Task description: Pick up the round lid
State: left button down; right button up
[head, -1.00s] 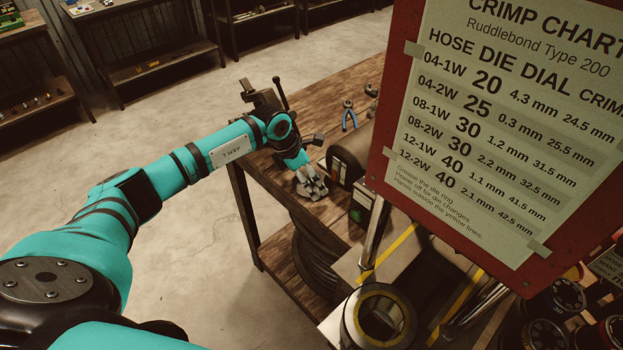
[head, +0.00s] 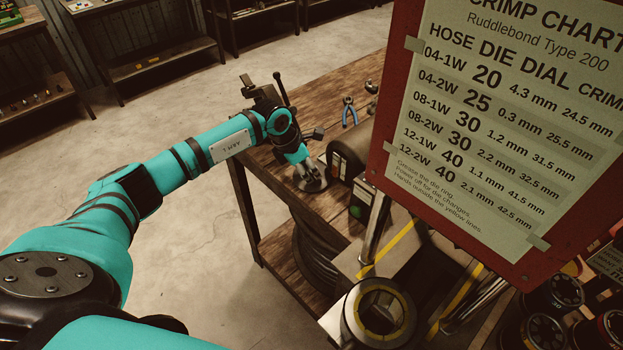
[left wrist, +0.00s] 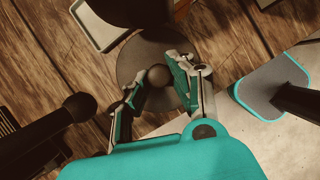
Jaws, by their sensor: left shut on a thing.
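The round lid (left wrist: 131,63) is a dark grey disc with a ball knob (left wrist: 157,75) at its middle, on the wooden bench in the left wrist view. In the head view the lid (head: 316,185) shows at the bench's near edge, partly hidden by my left gripper (head: 305,170). My left gripper (left wrist: 157,81) points down over the lid with its fingers on both sides of the knob and is shut on it. I cannot tell any gap between lid and bench. My right gripper is out of view.
The wooden bench (head: 275,185) holds blue-handled pliers (head: 349,112) and a dark machine housing (head: 350,150) close to the lid. A big crimp chart (head: 490,120) blocks the right side. A metal die ring (head: 379,313) is lower down. Open floor lies left of the bench.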

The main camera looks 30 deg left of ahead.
pick_arm(q)
jog(key=shift+s+f, duration=0.3)
jog(key=shift+f, duration=0.15)
jog(key=shift+w+r+b, duration=0.1)
jog(key=shift+r+b, duration=0.4)
jog(key=shift+b, duration=0.2)
jog(key=s+a+r+b, duration=0.2)
jog(key=s+a, duration=0.3)
jog(key=s, duration=0.2)
jog(key=s+a+r+b, duration=0.2)
jog(key=s+a+b, duration=0.1)
jog(key=s+a, duration=0.3)
jog(key=shift+s, duration=0.4)
jog(key=shift+a, duration=0.1)
